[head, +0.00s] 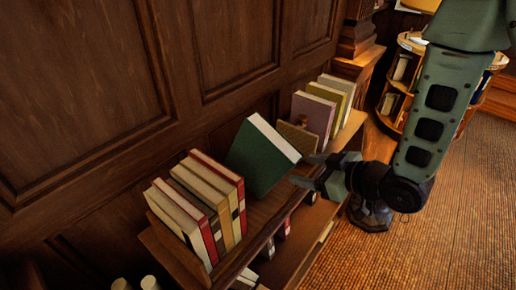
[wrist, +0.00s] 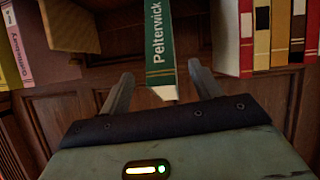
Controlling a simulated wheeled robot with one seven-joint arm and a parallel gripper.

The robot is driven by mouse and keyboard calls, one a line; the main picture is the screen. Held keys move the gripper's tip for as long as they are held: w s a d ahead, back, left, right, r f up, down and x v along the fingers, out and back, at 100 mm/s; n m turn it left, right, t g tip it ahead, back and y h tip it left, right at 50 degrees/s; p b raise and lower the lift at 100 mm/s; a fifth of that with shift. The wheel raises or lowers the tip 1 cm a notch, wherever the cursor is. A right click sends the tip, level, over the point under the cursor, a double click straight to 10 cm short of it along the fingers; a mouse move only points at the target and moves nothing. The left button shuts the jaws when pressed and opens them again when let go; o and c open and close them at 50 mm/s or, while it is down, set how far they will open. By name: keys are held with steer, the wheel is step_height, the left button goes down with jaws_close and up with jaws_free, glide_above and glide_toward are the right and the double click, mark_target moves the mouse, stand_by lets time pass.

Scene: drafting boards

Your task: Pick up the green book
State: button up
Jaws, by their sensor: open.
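The green book (head: 262,158) stands tilted on the top of a low wooden shelf, with its green cover and pale page edges showing in the head view. In the wrist view its green spine (wrist: 160,45) carries the white word "Pelterwick". My gripper (head: 302,170) is open beside the book's right side in the head view. In the wrist view the two fingers (wrist: 160,85) are spread, with the lower end of the spine between them in the picture. I cannot tell whether either finger touches the book.
A row of red, cream and yellow books (head: 205,200) stands to the left on the wooden shelf (head: 262,222). A purple book (head: 312,115) and others stand to the right, near a brown block (head: 297,137). Dark panelling (head: 80,90) rises close behind. Woven floor (head: 440,240) lies open at right.

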steer(key=s+d+r+t+y+p, duration=0.25)
steer(key=r+y+p, duration=0.2)
steer(key=r, duration=0.25)
steer(key=b, duration=1.5)
glide_toward(259, 121)
steer(key=p+x, duration=0.1)
steer(key=p, duration=0.2)
steer(key=shift+w+a+r, duration=0.1)
steer(key=shift+w+a, duration=0.1)
steer(key=shift+w+a+p, duration=0.3)
steer(key=shift+w+a, duration=0.05)
steer(key=shift+a, duration=0.05)
steer(key=p+x, duration=0.3)
steer(key=x, duration=0.1)
steer(key=shift+a+p, duration=0.25)
steer(key=shift+p, duration=0.05)
steer(key=shift+w+a, duration=0.25)
steer(key=shift+w, duration=0.05)
